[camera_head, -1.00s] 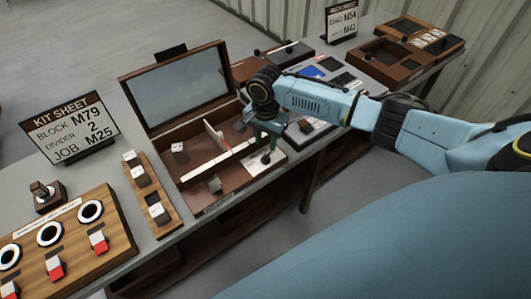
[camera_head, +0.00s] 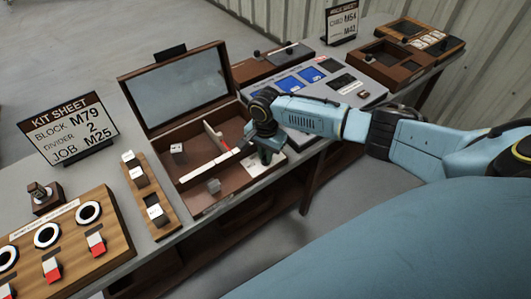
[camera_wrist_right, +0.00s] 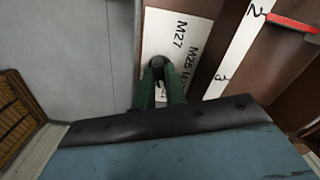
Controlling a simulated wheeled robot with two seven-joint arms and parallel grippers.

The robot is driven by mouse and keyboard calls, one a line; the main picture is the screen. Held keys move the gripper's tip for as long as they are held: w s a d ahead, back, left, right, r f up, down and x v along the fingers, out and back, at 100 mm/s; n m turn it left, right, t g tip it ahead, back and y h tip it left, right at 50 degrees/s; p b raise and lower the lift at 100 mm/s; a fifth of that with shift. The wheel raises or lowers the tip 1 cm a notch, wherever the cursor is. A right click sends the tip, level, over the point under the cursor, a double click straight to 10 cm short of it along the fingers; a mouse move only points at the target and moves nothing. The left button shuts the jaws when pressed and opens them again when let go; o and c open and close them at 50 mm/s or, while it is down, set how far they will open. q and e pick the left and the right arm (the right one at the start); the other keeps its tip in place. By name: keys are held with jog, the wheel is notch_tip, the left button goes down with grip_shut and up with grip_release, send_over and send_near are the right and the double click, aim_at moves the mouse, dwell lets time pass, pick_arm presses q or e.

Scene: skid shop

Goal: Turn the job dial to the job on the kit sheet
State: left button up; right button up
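The kit sheet (camera_head: 70,130) stands at the left and reads block M79, divider 2, job M25. The open wooden kit box (camera_head: 200,203) has a white dial card (camera_head: 277,158) at its right end. In the right wrist view the card (camera_wrist_right: 166,28) shows the labels M27 and M25; other print is partly hidden. My right gripper (camera_head: 265,155) is down over the card. Its green fingers (camera_wrist_right: 159,80) stand on both sides of the dark job dial knob (camera_wrist_right: 158,68), with the knob filling the narrow gap. Where the dial points is hidden. My left gripper is out of view.
The box's raised lid (camera_head: 178,88) stands behind the gripper. A divider strip and small blocks are in the box. A wooden block rack (camera_head: 163,225) and a board with round holes (camera_head: 110,250) lie left. A grey panel with blue pads (camera_head: 330,92) is right of the box.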

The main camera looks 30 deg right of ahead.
grip_shut()
jog(key=shift+s+r+n+p, duration=0.1)
jog(key=shift+n+p, duration=0.2)
jog(key=shift+p, duration=0.4)
jog(key=n+p, duration=0.2)
jog(key=p, duration=0.2)
jog(key=shift+r+n, duration=0.1)
jog(key=shift+n, duration=0.2)
jog(key=shift+n+p, duration=0.35)
jog(key=shift+n, duration=0.05)
jog(key=n, duration=0.2)
jog(key=shift+n+p, duration=0.4)
jog(key=n, duration=0.3)
jog(key=shift+f+n+p, duration=0.2)
jog(key=shift+n+p, duration=0.1)
jog(key=shift+p, duration=0.05)
jog(key=n, duration=0.3)
jog(key=shift+n, duration=2.1)
